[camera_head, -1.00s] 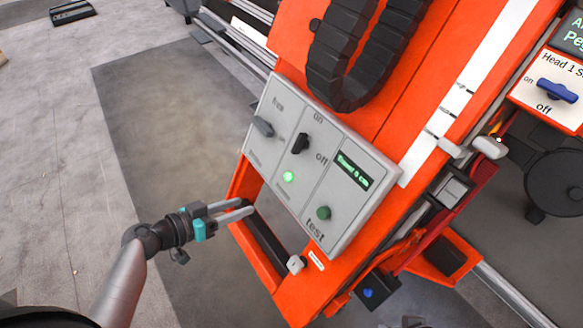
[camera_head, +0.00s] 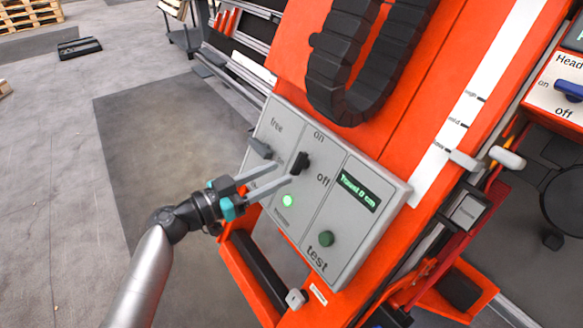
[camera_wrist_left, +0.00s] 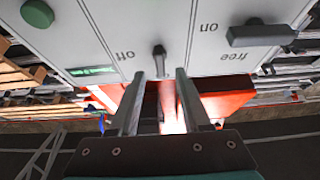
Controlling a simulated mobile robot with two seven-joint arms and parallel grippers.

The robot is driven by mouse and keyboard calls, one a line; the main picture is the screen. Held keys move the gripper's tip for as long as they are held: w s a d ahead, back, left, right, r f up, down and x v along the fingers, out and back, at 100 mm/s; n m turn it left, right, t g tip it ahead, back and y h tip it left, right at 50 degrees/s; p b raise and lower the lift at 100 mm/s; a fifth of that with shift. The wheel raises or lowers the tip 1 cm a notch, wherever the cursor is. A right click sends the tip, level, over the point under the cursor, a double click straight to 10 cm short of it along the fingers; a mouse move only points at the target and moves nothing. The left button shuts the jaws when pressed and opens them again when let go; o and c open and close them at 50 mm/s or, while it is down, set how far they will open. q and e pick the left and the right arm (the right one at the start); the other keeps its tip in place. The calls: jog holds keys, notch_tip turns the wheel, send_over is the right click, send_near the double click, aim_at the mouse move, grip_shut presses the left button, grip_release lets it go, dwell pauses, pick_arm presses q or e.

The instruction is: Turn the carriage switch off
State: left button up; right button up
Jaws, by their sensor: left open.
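The grey control panel (camera_head: 349,232) is on the orange carriage, tilted in the head view. Its middle section has a black lever switch (camera_head: 302,160) between the labels "on" and "off", with a lit green lamp (camera_head: 288,200) below it. The lever seems to lean towards "on". My left gripper (camera_head: 284,174) is open, its two fingertips at the switch. In the left wrist view the switch (camera_wrist_left: 159,52) is between and just ahead of the fingertips (camera_wrist_left: 159,74). Whether they touch it I cannot tell. My right gripper is not in view.
A grey lever (camera_head: 259,147) marked "free" is left of the switch, and a green "test" button (camera_head: 326,238) is to the right. A display (camera_head: 357,192) reads "Travel 0 cm". A black cable chain (camera_head: 350,85) hangs above. A blue switch (camera_head: 570,90) is at the far right.

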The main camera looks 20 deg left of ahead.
aim_at(294, 166)
pick_arm(q)
jog(key=x, duration=0.5)
grip_shut()
dwell(0.3)
